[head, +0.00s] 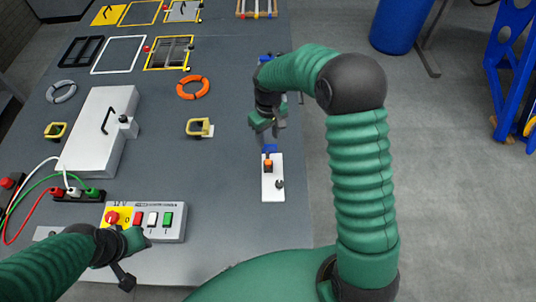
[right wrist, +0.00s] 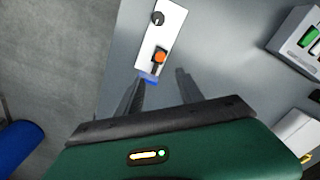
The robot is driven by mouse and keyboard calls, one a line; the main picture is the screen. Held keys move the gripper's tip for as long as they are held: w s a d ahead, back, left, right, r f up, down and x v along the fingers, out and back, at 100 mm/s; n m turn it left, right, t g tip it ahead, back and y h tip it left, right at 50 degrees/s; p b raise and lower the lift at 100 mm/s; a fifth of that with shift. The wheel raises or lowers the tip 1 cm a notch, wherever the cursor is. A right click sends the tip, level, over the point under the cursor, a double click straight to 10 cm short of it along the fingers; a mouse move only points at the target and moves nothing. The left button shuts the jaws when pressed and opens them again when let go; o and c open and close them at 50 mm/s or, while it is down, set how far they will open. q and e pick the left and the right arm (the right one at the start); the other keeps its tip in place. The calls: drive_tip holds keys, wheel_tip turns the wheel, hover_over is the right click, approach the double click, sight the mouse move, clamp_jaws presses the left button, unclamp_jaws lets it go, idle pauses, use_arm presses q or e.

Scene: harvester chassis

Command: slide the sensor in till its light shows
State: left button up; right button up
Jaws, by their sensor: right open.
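A white plate (head: 273,190) lies near the table's right edge. It bears a small black part with an orange top (head: 268,163) and a dark knob (head: 280,184). A small blue piece (head: 270,148) shows at the plate's far end. I cannot tell which of these is the sensor, and no lit light shows on them. My right gripper (head: 268,129) is open above the blue end. In the right wrist view its fingers (right wrist: 161,77) are apart, with the blue piece (right wrist: 150,78) showing near the left fingertip. My left gripper (head: 137,258) is near the switch box; its jaw state is unclear.
The switch box (head: 170,222) with red, white and green switches stands at the front. A white case (head: 98,130), an orange ring (head: 193,87) and a yellow bracket (head: 199,127) lie left of the plate. The table between bracket and plate is clear.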

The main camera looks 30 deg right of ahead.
sight(268, 160)
wheel_tip(268, 160, down, 14)
drive_tip(key=p, duration=0.2)
drive_tip(key=shift+w+r+p, duration=0.1)
drive_tip(key=shift+r+p, duration=0.05)
drive_tip(key=shift+p, duration=0.2)
drive_tip(key=shift+c, duration=0.2)
drive_tip(key=shift+a, duration=0.1)
clamp_jaws()
idle(0.6)
